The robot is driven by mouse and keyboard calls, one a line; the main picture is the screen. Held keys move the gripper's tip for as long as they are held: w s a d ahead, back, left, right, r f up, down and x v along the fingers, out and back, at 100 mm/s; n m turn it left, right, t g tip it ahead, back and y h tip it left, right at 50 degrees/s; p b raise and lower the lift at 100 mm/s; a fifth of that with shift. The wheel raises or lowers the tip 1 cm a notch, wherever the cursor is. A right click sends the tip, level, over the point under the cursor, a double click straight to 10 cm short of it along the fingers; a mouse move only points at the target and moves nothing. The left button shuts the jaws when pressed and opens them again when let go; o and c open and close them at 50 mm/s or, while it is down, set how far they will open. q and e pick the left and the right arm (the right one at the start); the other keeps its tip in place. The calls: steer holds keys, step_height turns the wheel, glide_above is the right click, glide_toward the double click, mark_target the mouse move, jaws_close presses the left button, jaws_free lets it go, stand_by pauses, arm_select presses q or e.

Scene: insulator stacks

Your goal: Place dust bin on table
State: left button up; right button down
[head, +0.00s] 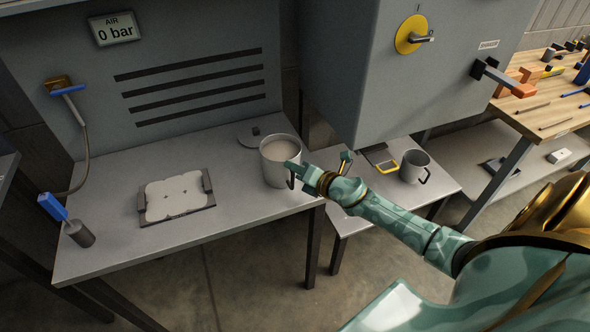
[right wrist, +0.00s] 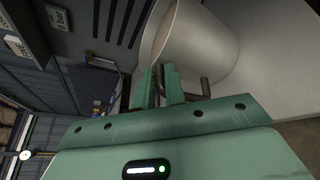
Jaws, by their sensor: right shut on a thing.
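The dust bin (head: 278,165) is a light grey cup-shaped container with a dark handle and pale beige contents. It is upright at the right edge of the grey table (head: 240,211); I cannot tell whether its base touches the top. My right gripper (head: 295,172) reaches in from the right and is shut on its handle. In the right wrist view the bin (right wrist: 212,42) fills the top, with the gripper fingers (right wrist: 162,84) at its handle. My left gripper is not in view.
A white plate in a dark frame (head: 174,197) lies mid-table. A round lid (head: 257,138) lies behind the bin. A blue-handled tool (head: 78,232) stands at the left corner. A second grey mug (head: 413,166) stands on a lower table at right. A grey cabinet (head: 385,75) overhangs it.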

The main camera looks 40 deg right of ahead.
steer(key=c, duration=1.5)
jaws_free()
steer(key=shift+f, duration=0.1)
steer(key=shift+o, duration=0.2)
steer(key=v, duration=1.2)
steer(key=s+f+m+g+h, duration=0.1)
steer(key=s+f+m+g, duration=0.1)
steer(key=s+f+m, duration=0.5)
steer(key=s+f+m+g+h, duration=0.2)
steer(key=f, duration=0.8)
steer(key=s+f+m+g+h, duration=0.1)
steer(key=s+f+m+g, duration=0.1)
steer(key=s+f+m, duration=0.5)
steer(key=s+a+f+m+g, duration=0.2)
steer(key=s+a+f+g, duration=0.1)
steer(key=s, duration=0.5)
steer(key=s+a+f+m+g, duration=0.2)
steer(key=s+a+f, duration=0.3)
steer(key=s+f, duration=0.3)
steer(key=s+a+f+m+g+y, duration=0.1)
steer(key=s+a+f+m+g, duration=0.2)
steer(key=s, duration=0.5)
step_height(320, 180, down, 3)
steer(key=shift+a+r+m+g, duration=0.15)
steer(key=shift+a+m+g, duration=0.15)
steer(key=shift+a+m, duration=0.4)
